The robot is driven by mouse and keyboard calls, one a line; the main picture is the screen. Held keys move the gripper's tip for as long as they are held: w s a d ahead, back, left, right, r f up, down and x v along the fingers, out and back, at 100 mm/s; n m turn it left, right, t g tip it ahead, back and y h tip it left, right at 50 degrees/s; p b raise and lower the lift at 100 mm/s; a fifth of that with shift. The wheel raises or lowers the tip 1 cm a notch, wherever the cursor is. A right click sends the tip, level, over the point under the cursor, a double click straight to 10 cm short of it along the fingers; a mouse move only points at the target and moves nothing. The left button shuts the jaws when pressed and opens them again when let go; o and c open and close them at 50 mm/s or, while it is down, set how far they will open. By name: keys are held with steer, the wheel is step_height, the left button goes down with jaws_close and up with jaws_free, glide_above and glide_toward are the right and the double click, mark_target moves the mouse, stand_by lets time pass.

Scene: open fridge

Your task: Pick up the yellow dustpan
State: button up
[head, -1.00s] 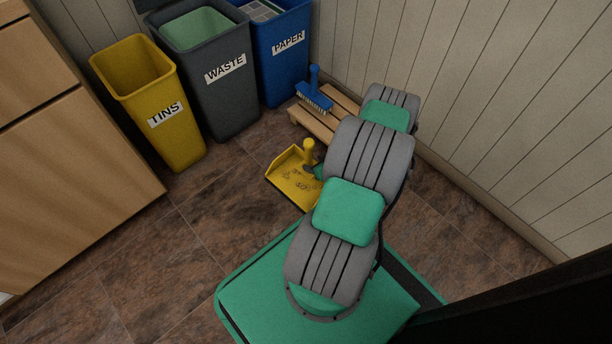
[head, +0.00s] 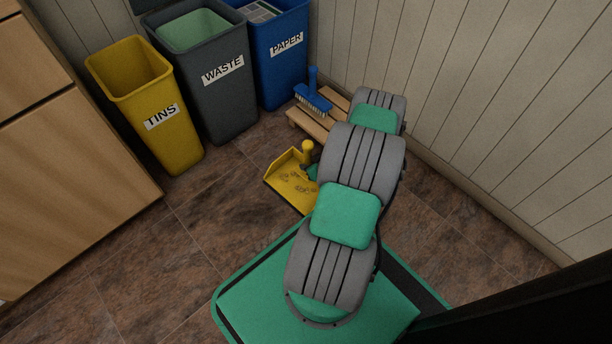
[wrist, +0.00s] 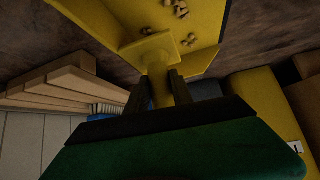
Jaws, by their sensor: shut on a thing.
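The yellow dustpan (head: 289,183) lies in the middle of the head view, with small brown crumbs in its pan and its handle rising at the back right. I cannot tell whether it touches the floor. In the wrist view the dustpan (wrist: 205,18) fills the top of the picture, with crumbs in it. My gripper (wrist: 160,82) is shut on the dustpan's yellow handle, one dark finger on each side. In the head view only a small green part of my gripper shows beside the handle; my arm hides the rest.
Yellow TINS (head: 160,140), grey WASTE (head: 224,100) and blue PAPER (head: 285,70) bins stand behind at the left. A blue brush (head: 313,97) rests on a low wooden slatted stand (head: 310,124). A wooden cabinet (head: 60,170) is at left, a panelled wall (head: 480,100) at right. Floor front left is clear.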

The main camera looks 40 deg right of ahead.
jaws_close()
stand_by(0.6)
